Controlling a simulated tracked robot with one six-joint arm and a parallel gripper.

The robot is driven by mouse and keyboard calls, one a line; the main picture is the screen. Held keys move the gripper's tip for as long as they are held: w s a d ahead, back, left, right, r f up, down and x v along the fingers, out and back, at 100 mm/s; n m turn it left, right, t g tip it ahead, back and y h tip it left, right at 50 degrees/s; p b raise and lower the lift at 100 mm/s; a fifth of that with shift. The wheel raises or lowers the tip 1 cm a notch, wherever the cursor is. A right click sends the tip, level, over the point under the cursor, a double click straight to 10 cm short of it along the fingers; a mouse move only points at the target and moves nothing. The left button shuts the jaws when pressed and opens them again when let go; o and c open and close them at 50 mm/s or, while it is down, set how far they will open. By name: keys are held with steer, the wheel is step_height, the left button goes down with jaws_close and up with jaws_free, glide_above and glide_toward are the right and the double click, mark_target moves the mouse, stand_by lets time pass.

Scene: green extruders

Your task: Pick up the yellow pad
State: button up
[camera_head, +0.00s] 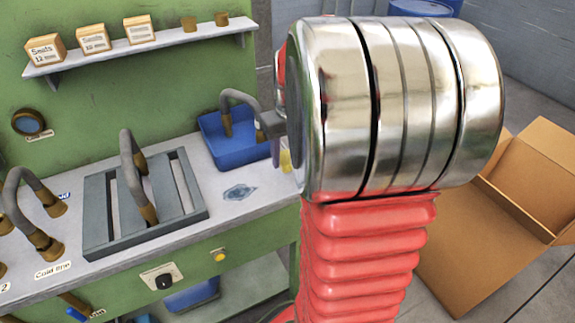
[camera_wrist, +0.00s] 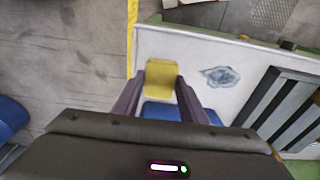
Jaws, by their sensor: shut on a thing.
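The yellow pad (camera_wrist: 161,80) is between the two dark fingers of my gripper (camera_wrist: 163,84) in the wrist view. My gripper is shut on it, with a finger against each side. In the head view only a small yellow part of the pad (camera_head: 286,160) shows, beside the right end of the worktop, mostly hidden by my arm. The wrist view shows the pad over the pale worktop's end, in front of the blue tray. Its exact height above the worktop cannot be told.
The blue tray (camera_head: 213,140) stands on the worktop (camera_head: 232,207) with a grey bent pipe in it. A grey slotted rack (camera_head: 100,215) holds another bent pipe. More pipes stand at left. A shelf (camera_head: 160,42) with small boxes hangs behind. An open cardboard box (camera_head: 495,230) is at right.

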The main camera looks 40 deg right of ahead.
mark_target(286, 157)
steer(key=shift+r, duration=2.3)
steer(key=o, duration=0.5)
steer(key=c, duration=0.4)
steer(key=shift+s, duration=0.1)
